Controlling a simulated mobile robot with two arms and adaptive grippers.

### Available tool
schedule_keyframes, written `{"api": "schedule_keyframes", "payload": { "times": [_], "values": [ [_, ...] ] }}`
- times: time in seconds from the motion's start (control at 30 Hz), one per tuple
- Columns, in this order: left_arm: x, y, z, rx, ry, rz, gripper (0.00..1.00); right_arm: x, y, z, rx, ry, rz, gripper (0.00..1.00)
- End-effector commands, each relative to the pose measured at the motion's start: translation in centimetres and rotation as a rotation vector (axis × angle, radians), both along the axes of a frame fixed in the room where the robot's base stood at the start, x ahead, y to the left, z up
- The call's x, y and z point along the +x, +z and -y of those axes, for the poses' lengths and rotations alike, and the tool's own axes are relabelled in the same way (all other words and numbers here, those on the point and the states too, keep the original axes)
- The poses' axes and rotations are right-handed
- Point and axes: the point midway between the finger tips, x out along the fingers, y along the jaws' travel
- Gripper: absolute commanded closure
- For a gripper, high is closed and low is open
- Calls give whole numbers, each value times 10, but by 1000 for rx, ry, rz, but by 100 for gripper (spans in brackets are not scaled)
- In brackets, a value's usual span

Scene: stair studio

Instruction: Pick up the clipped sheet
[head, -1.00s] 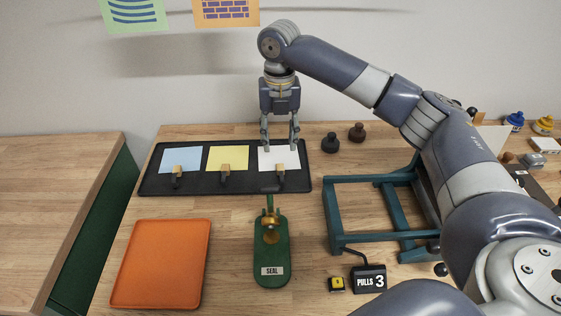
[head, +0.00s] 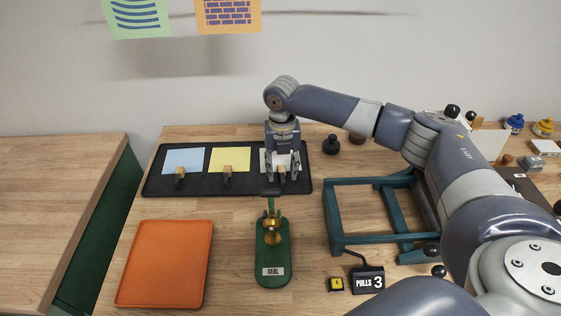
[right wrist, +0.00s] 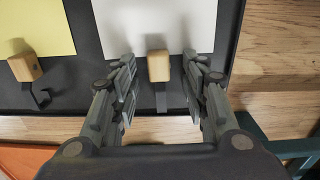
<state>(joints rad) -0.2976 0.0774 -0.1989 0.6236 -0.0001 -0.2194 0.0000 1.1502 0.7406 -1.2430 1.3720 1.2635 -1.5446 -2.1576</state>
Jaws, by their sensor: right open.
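The white sheet (right wrist: 155,22) lies on a black tray (head: 212,190), with a small wooden clip block (right wrist: 158,66) at its near edge. My right gripper (head: 282,177) points down over this sheet and partly hides it in the head view. In the right wrist view its two fingers (right wrist: 160,62) are open, one on each side of the wooden block, with a gap to it on both sides. A blue sheet (head: 184,160) and a yellow sheet (head: 230,159) lie to the left on the same tray, each with its own wooden clip. My left gripper is not in view.
A green seal press (head: 273,262) stands in front of the tray. An orange tray (head: 166,262) lies at the front left. A teal frame (head: 333,215) stands on the right, with a "PULLS 3" counter (head: 368,281) before it. Dark knobs (head: 331,144) stand behind.

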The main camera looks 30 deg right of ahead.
Motion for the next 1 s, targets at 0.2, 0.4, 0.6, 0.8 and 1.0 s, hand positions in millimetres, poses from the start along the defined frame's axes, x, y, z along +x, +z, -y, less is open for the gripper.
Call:
{"api": "schedule_keyframes", "payload": {
  "times": [0.2, 0.4, 0.6, 0.8, 1.0],
  "values": [
    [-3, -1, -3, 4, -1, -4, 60, 0, 0, 0, 1, 0, 0, 76],
    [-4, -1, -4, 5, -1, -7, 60, 0, 1, 0, 1, 0, 0, 92],
    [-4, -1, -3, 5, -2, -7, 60, 0, 1, 0, 1, 0, 1, 92],
    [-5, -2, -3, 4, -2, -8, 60, 1, 7, 0, 2, -1, 3, 92],
    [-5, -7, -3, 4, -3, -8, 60, 1, 30, 0, 2, 0, 4, 92]
  ]
}}
